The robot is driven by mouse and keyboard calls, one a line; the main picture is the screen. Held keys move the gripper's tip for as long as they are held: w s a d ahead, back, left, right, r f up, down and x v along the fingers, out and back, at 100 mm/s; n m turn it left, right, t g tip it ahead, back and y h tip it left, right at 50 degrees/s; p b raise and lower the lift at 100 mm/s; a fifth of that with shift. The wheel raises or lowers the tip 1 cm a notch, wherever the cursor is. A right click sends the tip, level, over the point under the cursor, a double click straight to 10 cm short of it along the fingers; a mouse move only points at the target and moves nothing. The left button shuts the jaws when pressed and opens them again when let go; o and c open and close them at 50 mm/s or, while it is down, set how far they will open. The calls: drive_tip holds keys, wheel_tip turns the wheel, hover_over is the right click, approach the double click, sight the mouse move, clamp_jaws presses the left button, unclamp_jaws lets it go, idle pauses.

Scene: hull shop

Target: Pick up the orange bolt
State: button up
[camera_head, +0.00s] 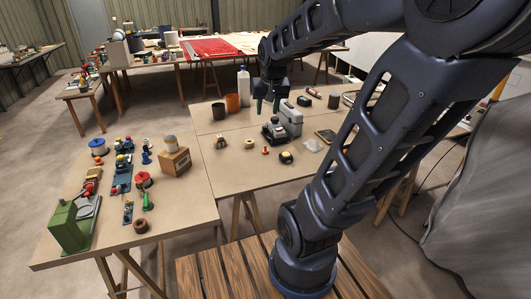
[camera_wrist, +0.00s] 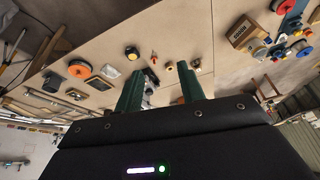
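The orange bolt (camera_head: 265,151) is small and stands on the right-hand wooden table top, between a pale yellow ring (camera_head: 249,144) and a black-and-yellow round item (camera_head: 286,157). In the wrist view the orange bolt (camera_wrist: 154,59) shows as a small spot beyond the fingertips, beside the black-and-yellow item (camera_wrist: 131,53). My gripper (camera_head: 268,104) hangs in the air over the back part of that table, with its green fingers pointing down. In the wrist view my gripper (camera_wrist: 157,77) has its two fingers well apart, with nothing held between them. The bolt is clear of the fingers.
A dark-and-grey machine (camera_head: 273,131) and a grey case (camera_head: 290,118) stand behind the bolt. The table front before the bolt is mostly bare.

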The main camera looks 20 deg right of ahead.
drive_tip(key=w+d+f+m+h, duration=0.1)
drive_tip(key=w+d+f+m, duration=0.1)
drive_tip(key=w+f, duration=0.55)
drive_tip(key=w+d+f+m, duration=0.1)
drive_tip(key=w+d+f, duration=0.25)
drive_tip(key=w, duration=0.65)
drive_tip(key=w+d+f+m+h, duration=0.1)
drive_tip(key=w+d+f+m, duration=0.1)
drive_tip(key=w+f, duration=0.6)
drive_tip(key=shift+m+g, duration=0.5)
drive_tip(key=shift+w+d+f, duration=0.7)
drive_tip(key=shift+w+f, duration=0.95)
drive_tip(key=shift+f, duration=0.9)
drive_tip(key=shift+w+d+f, duration=0.7)
drive_tip(key=shift+w+f, duration=0.9)
drive_tip(key=shift+f, duration=1)
drive_tip(key=shift+w+d+f, duration=0.7)
drive_tip(key=shift+w+f, duration=0.95)
drive_tip(key=shift+f, duration=0.9)
drive_tip(key=shift+h, duration=0.3)
drive_tip(key=shift+s+x, duration=0.15)
drive_tip(key=shift+x, duration=1.15)
drive_tip(key=shift+s+x, duration=0.15)
drive_tip(key=shift+x, duration=1.15)
clamp_jaws()
